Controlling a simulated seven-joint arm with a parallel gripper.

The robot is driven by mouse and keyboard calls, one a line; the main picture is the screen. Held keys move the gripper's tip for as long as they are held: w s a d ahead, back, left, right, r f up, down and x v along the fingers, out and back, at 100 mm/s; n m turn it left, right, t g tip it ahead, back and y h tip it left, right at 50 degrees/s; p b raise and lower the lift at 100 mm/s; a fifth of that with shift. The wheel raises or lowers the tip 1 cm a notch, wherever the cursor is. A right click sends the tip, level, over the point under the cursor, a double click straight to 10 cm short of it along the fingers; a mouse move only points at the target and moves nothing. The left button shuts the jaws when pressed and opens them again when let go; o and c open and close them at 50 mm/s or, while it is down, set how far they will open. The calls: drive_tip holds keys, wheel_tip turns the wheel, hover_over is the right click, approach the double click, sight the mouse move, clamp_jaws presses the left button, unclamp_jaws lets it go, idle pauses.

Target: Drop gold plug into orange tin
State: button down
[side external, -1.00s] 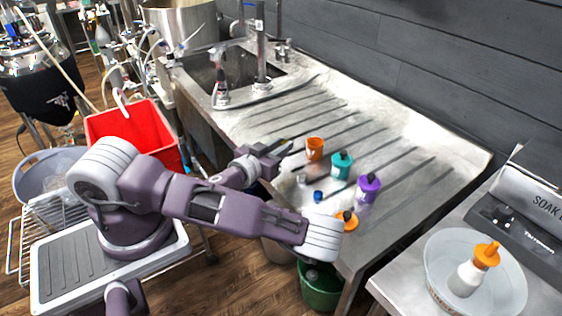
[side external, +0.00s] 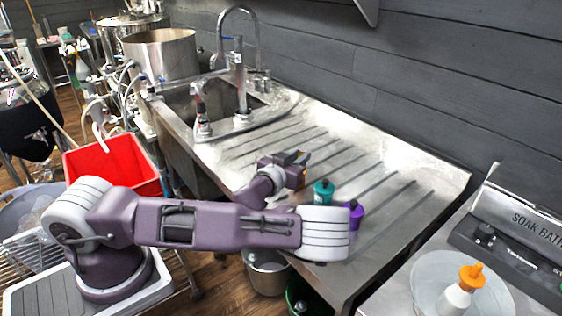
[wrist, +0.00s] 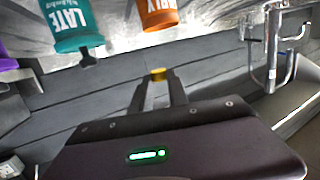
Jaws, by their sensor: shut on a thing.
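My gripper (side external: 300,157) is above the ribbed steel drainboard in the side view. The orange tin (wrist: 158,14) is at the top of the wrist view, partly cut off by the frame and apart from the plug.
A teal tin (side external: 323,191) and a purple tin (side external: 355,215) stand on the drainboard (side external: 400,175), close to my arm. A sink with taps (side external: 238,85) is at the back left.

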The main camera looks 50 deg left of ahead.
drive_tip(key=shift+f, duration=2.7)
drive_tip(key=c, duration=1.2)
unclamp_jaws()
